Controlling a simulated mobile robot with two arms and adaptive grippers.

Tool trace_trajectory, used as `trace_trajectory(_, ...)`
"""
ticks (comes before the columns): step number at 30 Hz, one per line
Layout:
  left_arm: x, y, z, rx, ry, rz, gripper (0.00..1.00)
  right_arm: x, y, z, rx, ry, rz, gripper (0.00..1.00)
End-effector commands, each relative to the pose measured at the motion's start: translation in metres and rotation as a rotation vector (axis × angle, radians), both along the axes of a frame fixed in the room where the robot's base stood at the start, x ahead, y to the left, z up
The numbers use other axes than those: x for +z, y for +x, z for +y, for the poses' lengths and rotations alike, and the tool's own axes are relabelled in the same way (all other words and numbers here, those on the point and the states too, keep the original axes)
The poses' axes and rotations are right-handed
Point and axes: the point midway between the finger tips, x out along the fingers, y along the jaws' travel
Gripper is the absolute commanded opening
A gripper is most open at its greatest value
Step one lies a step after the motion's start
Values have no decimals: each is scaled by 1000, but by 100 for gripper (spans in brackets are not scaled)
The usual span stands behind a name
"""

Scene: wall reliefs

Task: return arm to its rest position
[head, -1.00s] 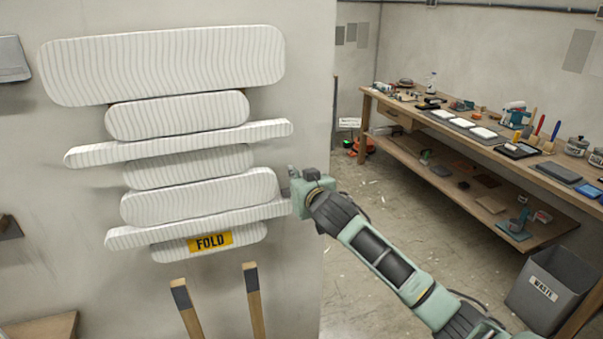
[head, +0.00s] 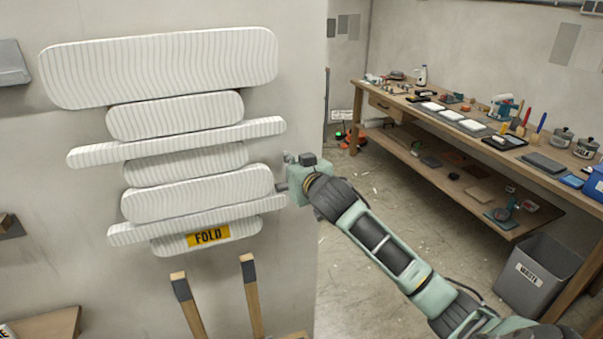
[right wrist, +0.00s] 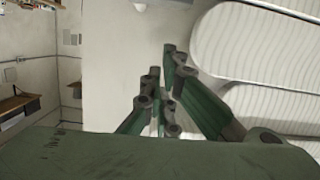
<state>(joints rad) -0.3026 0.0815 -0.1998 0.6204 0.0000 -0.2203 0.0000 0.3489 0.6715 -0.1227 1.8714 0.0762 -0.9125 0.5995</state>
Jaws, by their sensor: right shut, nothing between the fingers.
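My right arm comes in from the lower right of the head view. Its gripper (head: 282,186) is at the right end of the lower white relief slabs (head: 198,196), close to the wall; I cannot tell whether it touches them. In the right wrist view the green gripper fingers (right wrist: 165,95) are together with nothing between them, and white ribbed slabs (right wrist: 262,50) show on the right. The relief is a stack of several ribbed white slabs with a yellow FOLD label (head: 208,236) at the bottom. My left gripper does not show.
A long wooden workbench (head: 470,145) with tools and trays stands along the right wall. A grey waste bin (head: 538,277) stands below it. Two wooden handles (head: 188,305) rise before the relief wall. The floor between wall and bench is open.

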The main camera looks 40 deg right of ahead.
Motion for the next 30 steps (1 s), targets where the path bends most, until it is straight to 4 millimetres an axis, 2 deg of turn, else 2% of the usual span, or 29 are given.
trace_trajectory(1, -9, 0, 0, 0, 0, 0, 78, -1, -10, 2, 1, -2, -4, 0)
trace_trajectory(6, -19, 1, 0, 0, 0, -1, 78, 8, -37, 8, 0, -3, -4, 0)
trace_trajectory(12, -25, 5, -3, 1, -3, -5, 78, 15, -59, 14, 0, -4, -5, 0)
trace_trajectory(20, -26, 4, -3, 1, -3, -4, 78, 18, -67, 15, -2, -2, -4, 0)
trace_trajectory(23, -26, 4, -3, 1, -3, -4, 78, 13, -66, 14, -3, -1, 4, 0)
trace_trajectory(26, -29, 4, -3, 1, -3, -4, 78, -15, -59, 9, -8, 5, 42, 0)
trace_trajectory(29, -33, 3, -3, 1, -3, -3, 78, -73, -51, 1, -14, 13, 119, 0)
trace_trajectory(30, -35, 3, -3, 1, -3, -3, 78, -102, -49, -1, -14, 15, 156, 0)
